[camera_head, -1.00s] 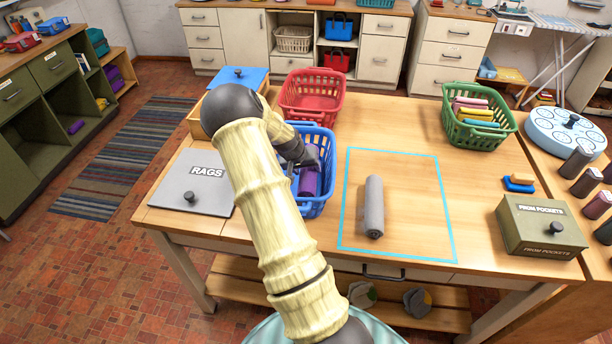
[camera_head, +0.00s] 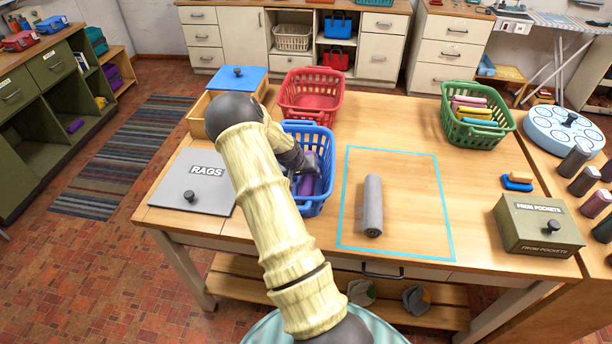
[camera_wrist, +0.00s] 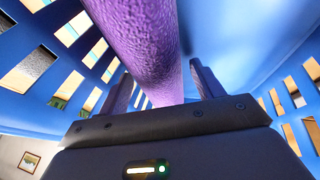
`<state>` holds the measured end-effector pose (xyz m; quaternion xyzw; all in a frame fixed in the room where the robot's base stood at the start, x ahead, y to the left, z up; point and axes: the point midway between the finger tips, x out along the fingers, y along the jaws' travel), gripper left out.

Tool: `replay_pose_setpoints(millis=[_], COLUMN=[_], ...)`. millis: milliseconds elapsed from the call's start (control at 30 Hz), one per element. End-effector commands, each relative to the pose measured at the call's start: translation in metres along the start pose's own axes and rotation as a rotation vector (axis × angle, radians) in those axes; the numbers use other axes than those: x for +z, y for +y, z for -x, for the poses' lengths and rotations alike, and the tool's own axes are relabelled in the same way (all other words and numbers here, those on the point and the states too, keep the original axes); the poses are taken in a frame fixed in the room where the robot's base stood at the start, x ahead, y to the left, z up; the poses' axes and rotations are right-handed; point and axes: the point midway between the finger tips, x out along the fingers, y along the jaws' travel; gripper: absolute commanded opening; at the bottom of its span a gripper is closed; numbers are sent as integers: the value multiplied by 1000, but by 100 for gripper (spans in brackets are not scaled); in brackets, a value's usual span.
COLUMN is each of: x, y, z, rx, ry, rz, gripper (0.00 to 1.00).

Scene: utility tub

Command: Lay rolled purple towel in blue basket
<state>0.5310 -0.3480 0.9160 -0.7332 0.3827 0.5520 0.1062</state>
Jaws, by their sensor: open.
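The rolled purple towel (camera_head: 307,185) is inside the blue basket (camera_head: 318,207), left of the outlined area on the table. My gripper (camera_head: 308,168) reaches down into the basket over the towel, and my arm hides part of the basket. In the wrist view, the purple towel (camera_wrist: 140,40) runs between the two spread fingers of my gripper (camera_wrist: 160,88). Blue slotted basket walls (camera_wrist: 240,30) surround them. The jaws are open. The towel's lower side and its contact with the basket floor are hidden.
A grey rolled towel (camera_head: 373,206) lies inside the cyan outline. A red basket (camera_head: 312,97) stands behind the blue one. A grey RAGS lid (camera_head: 190,180) lies left. A green basket (camera_head: 477,134) holds several rolled towels at right.

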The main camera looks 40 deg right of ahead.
Motion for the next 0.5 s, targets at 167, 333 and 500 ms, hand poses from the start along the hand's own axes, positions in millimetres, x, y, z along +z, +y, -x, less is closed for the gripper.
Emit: replay_pose_setpoints(millis=[167,333,500], x=[-2,-1,-1], y=[1,1,0], z=[9,33,65], rx=[0,-1,-2], ry=[2,3,4], rz=[-2,-1,-1], gripper=[66,66,66])
